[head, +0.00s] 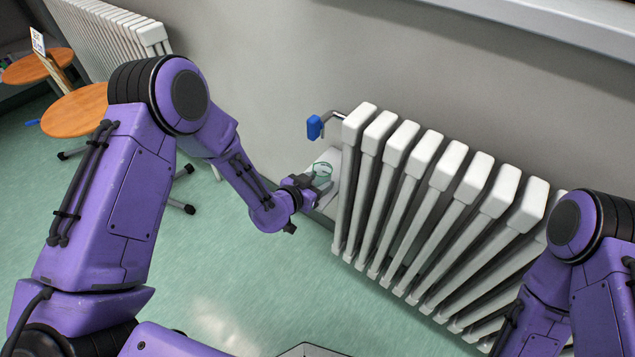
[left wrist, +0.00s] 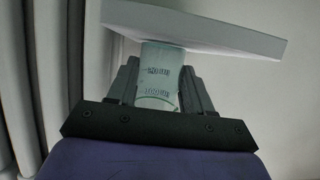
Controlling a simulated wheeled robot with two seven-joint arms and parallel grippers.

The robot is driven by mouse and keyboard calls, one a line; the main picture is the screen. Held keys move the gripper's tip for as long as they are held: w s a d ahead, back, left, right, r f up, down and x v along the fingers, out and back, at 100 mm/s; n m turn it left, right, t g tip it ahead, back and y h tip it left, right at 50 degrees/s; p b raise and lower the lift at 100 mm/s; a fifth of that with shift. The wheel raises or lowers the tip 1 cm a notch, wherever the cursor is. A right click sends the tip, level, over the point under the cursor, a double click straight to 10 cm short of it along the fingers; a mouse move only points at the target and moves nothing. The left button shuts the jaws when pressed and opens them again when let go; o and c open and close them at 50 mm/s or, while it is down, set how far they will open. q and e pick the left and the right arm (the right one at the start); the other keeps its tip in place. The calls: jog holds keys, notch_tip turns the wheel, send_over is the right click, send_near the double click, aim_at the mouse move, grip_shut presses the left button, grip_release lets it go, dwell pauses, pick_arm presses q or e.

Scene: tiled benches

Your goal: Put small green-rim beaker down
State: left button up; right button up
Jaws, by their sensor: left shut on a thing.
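The small beaker (head: 322,169) is clear with a green rim. My left gripper (head: 309,184) is shut on it, by the wall just left of the radiator. In the left wrist view the beaker (left wrist: 158,75) sits between the two fingers, with printed marks on its side. One end of it meets or nearly meets a white board (left wrist: 195,30); I cannot tell whether they touch. In the head view this pale board (head: 332,157) shows behind the beaker. My right gripper is not in view; only part of the right arm shows at the right edge.
A white ribbed radiator (head: 430,200) with a blue valve knob (head: 314,127) stands close right of the left gripper. Round orange tables (head: 75,112) and another radiator (head: 105,30) are at the upper left. Green floor (head: 240,280) is open below.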

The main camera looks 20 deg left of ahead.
pick_arm(q)
jog(key=shift+f, duration=0.2)
jog(key=o, duration=0.9)
jog(key=shift+c, duration=0.2)
jog(key=shift+r, duration=0.1)
jog(key=shift+s+a+r, duration=0.1)
jog(key=shift+s+r, duration=0.05)
jog(key=shift+r, duration=0.05)
jog(key=p+v, duration=0.1)
jog(key=v, duration=1.1)
jog(key=s+a+f+n+g+y, duration=0.4)
jog(key=s+f, duration=0.4)
jog(key=s, duration=0.4)
jog(key=s+a+f+n+g+y, duration=0.4)
jog(key=s+f, duration=0.5)
jog(key=s, duration=0.3)
jog(key=a+n+g, duration=0.1)
jog(key=a+n, duration=0.1)
jog(key=shift+s+f+n+g, duration=0.3)
jog(key=shift+s+f+n, duration=0.05)
jog(key=shift+n, duration=0.05)
